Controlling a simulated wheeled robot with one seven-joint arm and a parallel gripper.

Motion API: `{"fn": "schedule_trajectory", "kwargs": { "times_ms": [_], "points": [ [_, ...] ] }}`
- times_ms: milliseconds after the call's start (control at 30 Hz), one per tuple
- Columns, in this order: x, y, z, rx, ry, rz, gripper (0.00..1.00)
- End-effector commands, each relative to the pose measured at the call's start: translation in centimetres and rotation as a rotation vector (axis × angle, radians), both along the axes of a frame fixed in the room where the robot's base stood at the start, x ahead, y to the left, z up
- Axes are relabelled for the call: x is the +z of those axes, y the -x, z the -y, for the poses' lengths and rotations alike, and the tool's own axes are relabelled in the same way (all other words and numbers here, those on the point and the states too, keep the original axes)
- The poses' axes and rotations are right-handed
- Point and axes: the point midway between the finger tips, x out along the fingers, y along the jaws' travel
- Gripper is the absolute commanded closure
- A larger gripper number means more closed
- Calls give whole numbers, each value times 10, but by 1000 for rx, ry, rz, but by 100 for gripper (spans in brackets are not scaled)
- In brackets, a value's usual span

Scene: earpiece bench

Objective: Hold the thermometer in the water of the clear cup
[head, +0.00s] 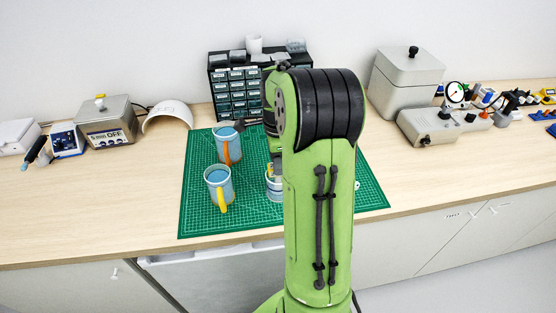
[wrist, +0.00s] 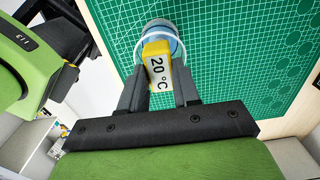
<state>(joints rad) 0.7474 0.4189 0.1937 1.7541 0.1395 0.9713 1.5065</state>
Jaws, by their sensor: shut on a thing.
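The thermometer has a yellow head reading "20 °C" (wrist: 158,70). My gripper (wrist: 159,76) is shut on this head, one finger on each side. The clear cup (wrist: 163,28) is directly beyond the thermometer in the wrist view, with bluish water inside. In the head view the clear cup (head: 274,188) stands on the green mat, partly hidden by my arm. The thermometer's lower end is hidden behind its head, so I cannot tell whether it is in the water or only above it. My gripper is mostly hidden behind my arm in the head view.
Two blue mugs, one with an orange handle (head: 229,147) and one with a yellow handle (head: 218,185), stand left of the clear cup on the green mat (head: 194,215). A drawer cabinet (head: 222,92) stands behind. Instruments line both sides. The mat's front left is clear.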

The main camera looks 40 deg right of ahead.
Motion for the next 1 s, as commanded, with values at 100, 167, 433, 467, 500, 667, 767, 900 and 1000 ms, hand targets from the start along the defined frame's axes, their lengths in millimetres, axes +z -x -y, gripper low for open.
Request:
{"fn": "schedule_trajectory", "kwargs": {
  "times_ms": [100, 167, 433, 467, 500, 667, 767, 900, 1000],
  "points": [
    [0, 0, 0, 0, 0, 0, 99],
    [0, 0, 0, 0, 0, 0, 99],
    [0, 0, 0, 0, 0, 0, 99],
    [0, 0, 0, 0, 0, 0, 99],
    [1, 0, 0, 0, 0, 0, 99],
    [12, 0, 0, 0, 1, 1, 99],
    [22, 0, 0, 0, 0, 0, 99],
    [35, 0, 0, 1, 0, 0, 99],
    [45, 0, 0, 1, 1, 1, 99]
  ]
}}
